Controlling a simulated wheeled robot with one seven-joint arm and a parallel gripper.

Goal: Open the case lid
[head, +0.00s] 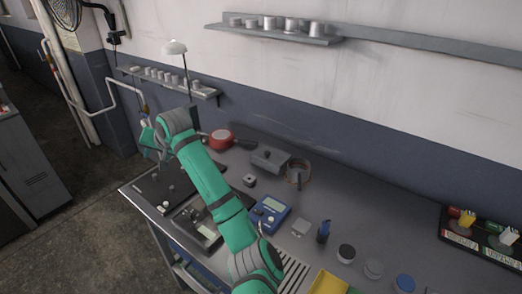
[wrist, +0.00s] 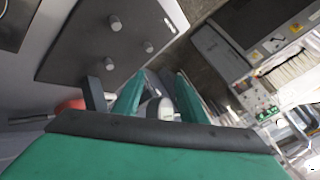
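My gripper (head: 150,140) is at the far left end of the workbench, raised above the dark plate. In the wrist view my gripper's two green fingers (wrist: 158,95) stand apart, with no held object clearly visible between them. A grey box (head: 270,159) with a small knob on top sits at the back of the bench, to the right of my gripper and apart from it; its top looks shut. I cannot tell for certain that it is the case. A flat dark unit (head: 202,232) lies nearer the front edge, partly hidden by my arm.
A dark plate (head: 160,187) with small metal cylinders lies at the bench's left end; it also shows in the wrist view (wrist: 85,50). A red pan (head: 221,138), a blue scale (head: 269,213) and a yellow tray (head: 328,284) stand on the bench.

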